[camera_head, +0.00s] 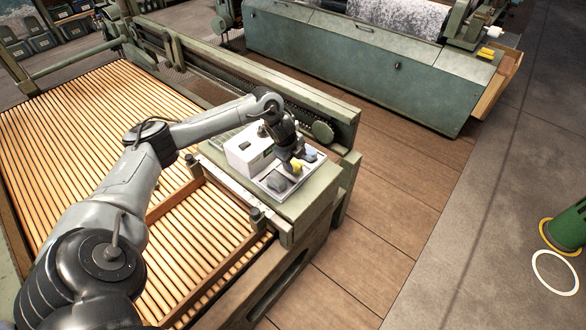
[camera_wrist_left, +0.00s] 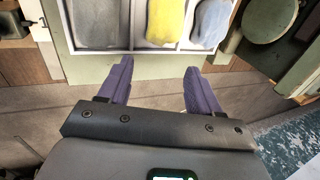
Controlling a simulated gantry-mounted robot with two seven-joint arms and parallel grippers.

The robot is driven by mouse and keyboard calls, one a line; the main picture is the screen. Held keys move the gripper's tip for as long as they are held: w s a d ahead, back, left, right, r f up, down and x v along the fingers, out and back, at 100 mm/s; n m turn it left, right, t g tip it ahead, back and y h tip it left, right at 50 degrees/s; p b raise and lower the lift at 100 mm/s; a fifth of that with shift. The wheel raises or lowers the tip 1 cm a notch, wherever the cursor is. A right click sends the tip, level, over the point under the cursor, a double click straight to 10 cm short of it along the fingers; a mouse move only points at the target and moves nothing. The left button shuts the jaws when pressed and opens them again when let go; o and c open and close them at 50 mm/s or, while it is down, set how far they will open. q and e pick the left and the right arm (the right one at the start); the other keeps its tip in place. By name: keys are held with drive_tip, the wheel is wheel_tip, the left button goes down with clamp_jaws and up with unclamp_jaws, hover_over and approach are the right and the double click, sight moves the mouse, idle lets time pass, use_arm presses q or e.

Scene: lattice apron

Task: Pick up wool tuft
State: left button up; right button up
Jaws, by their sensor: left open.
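A white tray (camera_head: 268,185) with compartments lies on the green end ledge of the slatted table. It holds a grey wool tuft (camera_head: 278,183), a yellow wool tuft (camera_head: 297,167) and a blue wool tuft (camera_head: 310,157). The left wrist view shows the grey tuft (camera_wrist_left: 95,22), the yellow tuft (camera_wrist_left: 163,20) and the blue tuft (camera_wrist_left: 209,24) side by side, cut off at the top. My left gripper (camera_wrist_left: 157,66) is open and empty, its purple fingers apart. Its gap lines up roughly with the yellow tuft. In the head view it hangs over the tray (camera_head: 292,163).
A white box (camera_head: 248,152) stands beside the tray. A green rail with a round knob (camera_head: 323,131) runs behind the ledge. The slatted table (camera_head: 70,130) spreads left. A green machine (camera_head: 350,60) stands across the wooden floor (camera_head: 390,180).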

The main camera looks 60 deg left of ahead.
sight(292, 163)
use_arm(q)
drive_tip(key=shift+n, duration=0.3)
drive_tip(key=a+f+b, duration=0.1)
drive_tip(key=a, duration=0.1)
drive_tip(key=a+f+b, duration=0.1)
drive_tip(key=f, duration=0.1)
drive_tip(key=shift+s+a, duration=0.1)
drive_tip(key=shift+a, duration=0.3)
drive_tip(key=shift+b+x, duration=1.4)
drive_tip(key=shift+x, duration=1.5)
drive_tip(key=shift+r, duration=0.1)
drive_tip(key=c, duration=0.8)
